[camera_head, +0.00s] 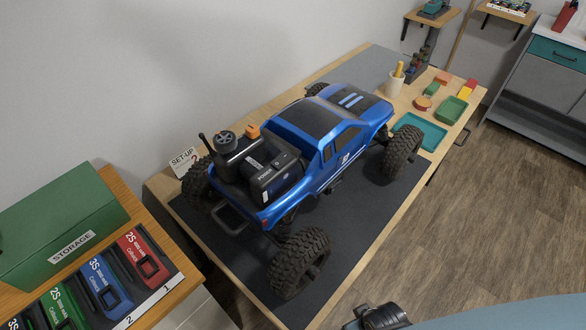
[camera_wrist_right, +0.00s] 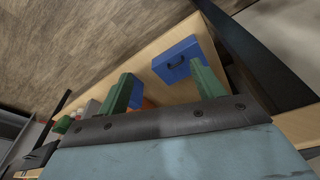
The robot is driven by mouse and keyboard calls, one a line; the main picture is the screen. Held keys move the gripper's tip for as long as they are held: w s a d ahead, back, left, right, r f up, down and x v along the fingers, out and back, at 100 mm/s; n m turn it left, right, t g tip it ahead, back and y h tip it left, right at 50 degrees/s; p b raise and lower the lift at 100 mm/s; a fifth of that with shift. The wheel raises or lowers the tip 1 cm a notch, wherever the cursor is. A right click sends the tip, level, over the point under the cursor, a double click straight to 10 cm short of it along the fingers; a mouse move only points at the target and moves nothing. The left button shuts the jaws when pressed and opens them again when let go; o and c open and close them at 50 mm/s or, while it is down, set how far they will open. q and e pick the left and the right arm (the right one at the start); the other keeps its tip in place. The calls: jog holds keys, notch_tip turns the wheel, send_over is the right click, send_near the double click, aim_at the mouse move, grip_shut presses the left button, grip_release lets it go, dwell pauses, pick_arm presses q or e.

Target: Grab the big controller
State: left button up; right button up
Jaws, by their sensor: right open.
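A dark controller with a round wheel (camera_head: 225,142) and a short antenna sits in the rear bed of the blue crawler truck (camera_head: 345,125). It stands next to a black pack labelled POWER (camera_head: 272,178); where one ends and the other begins is hard to tell. I cannot judge its size against another controller. My right gripper (camera_wrist_right: 163,86) shows in the right wrist view with two green fingers apart and nothing clearly held between them. The controller cannot be made out in that view. My left gripper is not in view.
The truck stands on a dark mat (camera_head: 365,215) on a wooden bench. A green storage box (camera_head: 60,225) and several battery packs are at left. A teal tray (camera_head: 420,132) lies at the far right. In the wrist view, a blue case (camera_wrist_right: 178,60) lies beyond the fingers.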

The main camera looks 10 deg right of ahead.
jog(key=w+a+r+t, duration=0.1)
jog(key=w+r, duration=0.3)
jog(key=r, duration=0.8)
jog(key=w+a+r+t, duration=0.1)
jog(key=w+r+t, duration=0.15)
jog(key=r, duration=0.95)
jog(key=n+t+y, duration=0.2)
jog(key=t+y, duration=0.3)
jog(key=t, duration=0.2)
send_near(228, 141)
jog(key=shift+s+d+r+g, duration=0.15)
jog(key=shift+d, duration=0.35)
jog(key=shift+s+d+r+g, duration=0.1)
jog(key=shift+s+d+r, duration=0.1)
jog(key=shift+d, duration=0.35)
jog(key=shift+w+a+y, duration=0.2)
jog(key=shift+w+y, duration=0.1)
jog(key=shift+y, duration=0.1)
jog(key=x, duration=0.7)
jog(key=shift+w+a+f, duration=0.1)
jog(key=shift+f, duration=0.05)
jog(key=x, duration=0.4)
jog(key=shift+a, duration=0.35)
jog(key=shift+w+a+f, duration=0.2)
jog(key=shift+w+f, duration=0.1)
jog(key=shift+w, duration=0.1)
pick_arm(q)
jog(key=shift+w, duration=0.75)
